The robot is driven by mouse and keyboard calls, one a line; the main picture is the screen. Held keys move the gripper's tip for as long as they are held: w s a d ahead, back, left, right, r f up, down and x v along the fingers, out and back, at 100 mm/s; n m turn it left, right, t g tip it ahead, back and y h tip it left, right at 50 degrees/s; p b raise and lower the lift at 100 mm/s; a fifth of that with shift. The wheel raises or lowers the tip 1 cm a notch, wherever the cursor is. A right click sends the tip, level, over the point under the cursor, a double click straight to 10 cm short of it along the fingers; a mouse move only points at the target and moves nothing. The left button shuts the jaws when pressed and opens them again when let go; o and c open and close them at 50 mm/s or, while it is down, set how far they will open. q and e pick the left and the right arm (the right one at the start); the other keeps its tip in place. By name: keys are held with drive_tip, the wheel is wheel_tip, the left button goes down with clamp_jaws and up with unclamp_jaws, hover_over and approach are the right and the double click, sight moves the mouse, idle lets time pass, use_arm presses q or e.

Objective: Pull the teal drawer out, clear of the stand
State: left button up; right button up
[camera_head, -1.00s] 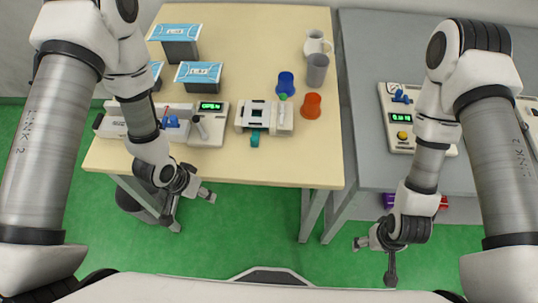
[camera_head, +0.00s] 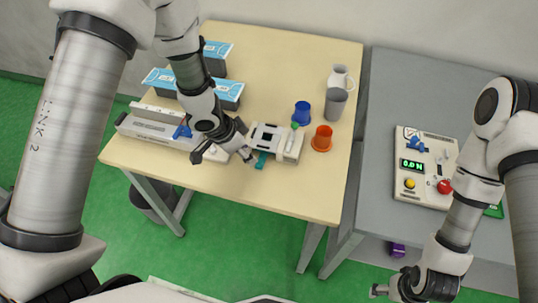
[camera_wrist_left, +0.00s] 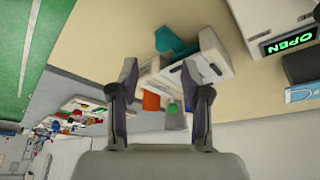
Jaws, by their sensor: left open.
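The white stand (camera_head: 268,137), with a dark square opening on top, sits near the table's front edge. The teal drawer (camera_head: 262,160) shows as a small teal part sticking out of the stand's front. In the left wrist view the teal drawer (camera_wrist_left: 172,42) is beyond my fingertips, and the white stand (camera_wrist_left: 212,58) is behind it. My left gripper (camera_head: 226,154) is open and empty, just left of the drawer and apart from it. Its two spread fingers also show in the wrist view (camera_wrist_left: 160,72).
A blue cup (camera_head: 302,112), an orange cup (camera_head: 322,138), a grey cup (camera_head: 337,104) and a white jug (camera_head: 341,77) stand right of the stand. A white device (camera_head: 160,129) and blue-topped boxes (camera_head: 222,92) are left. A grey table (camera_head: 390,85) adjoins on the right.

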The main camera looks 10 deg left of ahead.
use_arm(q)
drive_tip(key=x, duration=0.7)
drive_tip(key=shift+w, duration=0.35)
drive_tip(key=shift+w+d+f, duration=0.1)
drive_tip(key=shift+d+f, duration=0.1)
drive_tip(key=shift+d, duration=0.1)
drive_tip(key=shift+a, duration=0.15)
clamp_jaws()
